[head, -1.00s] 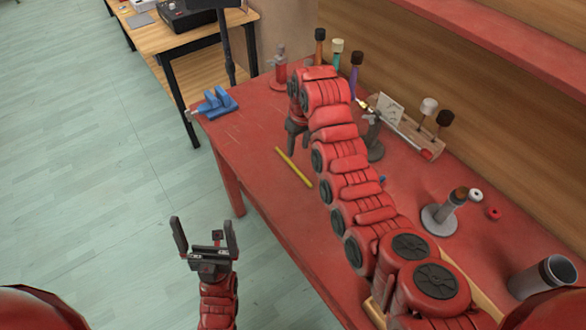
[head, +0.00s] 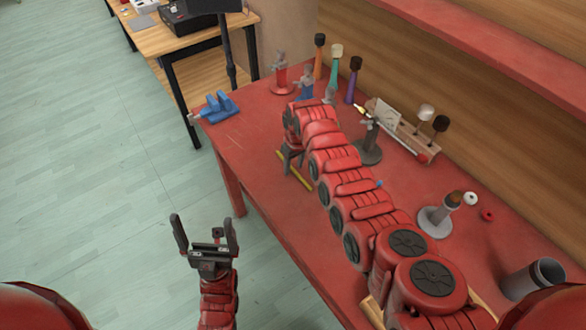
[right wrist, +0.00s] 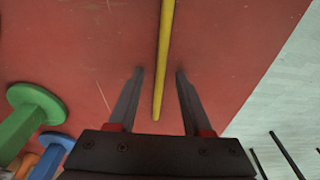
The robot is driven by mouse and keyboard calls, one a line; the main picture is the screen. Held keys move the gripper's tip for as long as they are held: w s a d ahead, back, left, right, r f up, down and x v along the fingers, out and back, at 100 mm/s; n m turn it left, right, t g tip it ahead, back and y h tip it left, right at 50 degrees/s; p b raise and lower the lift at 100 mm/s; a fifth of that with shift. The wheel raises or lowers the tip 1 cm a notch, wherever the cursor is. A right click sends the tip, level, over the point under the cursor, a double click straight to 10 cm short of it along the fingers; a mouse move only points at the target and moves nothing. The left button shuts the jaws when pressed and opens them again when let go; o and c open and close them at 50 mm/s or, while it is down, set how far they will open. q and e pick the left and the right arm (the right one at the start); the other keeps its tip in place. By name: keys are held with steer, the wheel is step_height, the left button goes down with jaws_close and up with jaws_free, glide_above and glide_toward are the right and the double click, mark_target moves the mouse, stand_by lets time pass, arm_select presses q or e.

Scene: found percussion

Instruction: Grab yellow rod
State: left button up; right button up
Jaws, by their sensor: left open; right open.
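The thin yellow rod (head: 303,181) lies flat on the red table near its front edge. In the right wrist view the rod (right wrist: 164,45) runs from the top edge down between my two fingers, with its near end short of the palm. My right gripper (head: 291,168) is open just over the rod and hides part of it in the head view. In the right wrist view its fingers (right wrist: 160,72) are on either side of the rod with gaps; I cannot tell the height between them. My left gripper (head: 204,222) is open and empty over the floor.
A blue vise (head: 217,107) sits at the table's far left corner. Grey stands (head: 368,152), upright mallets (head: 335,62) and a wooden rack (head: 413,140) stand toward the wall. A grey cup (head: 535,282) is at the right. Green (right wrist: 30,115) and blue pieces show left in the wrist view.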

jaws_close()
stand_by(0.6)
